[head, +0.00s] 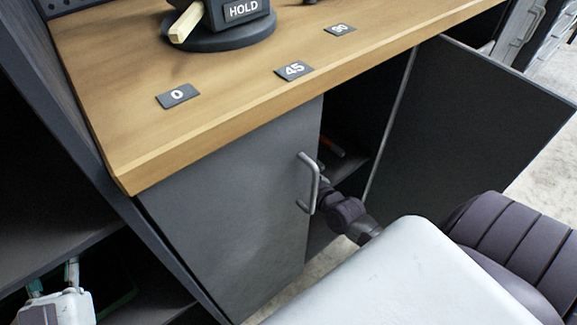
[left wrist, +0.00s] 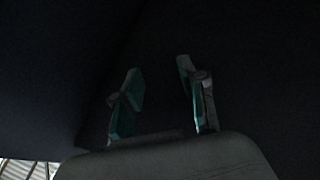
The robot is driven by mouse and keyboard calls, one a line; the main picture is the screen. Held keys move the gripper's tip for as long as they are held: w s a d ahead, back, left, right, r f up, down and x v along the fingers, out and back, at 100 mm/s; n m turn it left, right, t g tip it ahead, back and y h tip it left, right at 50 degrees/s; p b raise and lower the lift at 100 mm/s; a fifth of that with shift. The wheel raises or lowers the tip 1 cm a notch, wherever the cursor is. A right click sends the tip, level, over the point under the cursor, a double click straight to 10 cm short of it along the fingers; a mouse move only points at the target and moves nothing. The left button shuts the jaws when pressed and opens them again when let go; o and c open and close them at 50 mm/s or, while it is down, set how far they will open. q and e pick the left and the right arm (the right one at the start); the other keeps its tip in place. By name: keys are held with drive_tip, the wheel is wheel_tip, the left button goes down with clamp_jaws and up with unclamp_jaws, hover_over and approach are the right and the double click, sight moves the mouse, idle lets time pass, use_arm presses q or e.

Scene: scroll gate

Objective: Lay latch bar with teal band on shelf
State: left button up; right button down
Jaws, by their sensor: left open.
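I see no latch bar with a teal band in either view. My left gripper (head: 53,283) is at the lower left of the head view, in front of a dark open bay. In the left wrist view its two teal-padded fingers (left wrist: 162,98) stand apart with nothing between them. The lower shelf (head: 160,302) of the bay is in shadow. My right arm reaches from the lower right to the cabinet opening beside the handle (head: 313,184); its end is dark and partly hidden, so its grip is unclear.
A wooden counter (head: 215,90) carries plates marked 0, 45 and 90 and a round dark base (head: 220,40) marked HOLD. A grey cabinet door (head: 235,210) is below. Another dark panel (head: 470,130) stands out at right. A small orange thing (head: 331,147) shows inside the cabinet.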

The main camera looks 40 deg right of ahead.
use_arm(q)
drive_tip(key=shift+s+r, duration=0.1)
drive_tip(key=shift+r, duration=0.1)
use_arm(e)
drive_tip(key=shift+f, duration=0.1)
use_arm(q)
drive_tip(key=shift+r+t, duration=0.25)
drive_tip(key=shift+t, duration=0.05)
use_arm(e)
drive_tip(key=shift+f, duration=0.1)
use_arm(q)
drive_tip(key=shift+s+r, duration=0.2)
use_arm(e)
drive_tip(key=shift+f, duration=0.1)
drive_tip(key=c, duration=1.1)
unclamp_jaws()
drive_tip(key=shift+o, duration=0.2)
use_arm(q)
drive_tip(key=shift+r, duration=0.1)
use_arm(e)
drive_tip(key=shift+f, duration=0.15)
drive_tip(key=shift+s+d+r, duration=0.1)
drive_tip(key=shift+s+r, duration=0.15)
drive_tip(key=shift+s, duration=1.05)
drive_tip(key=shift+s+d+r, duration=0.1)
drive_tip(key=shift+s+r, duration=0.1)
drive_tip(key=shift+s, duration=1.1)
drive_tip(key=shift+s+d+r, duration=0.1)
drive_tip(key=shift+s+r, duration=0.15)
drive_tip(key=shift+s, duration=1.05)
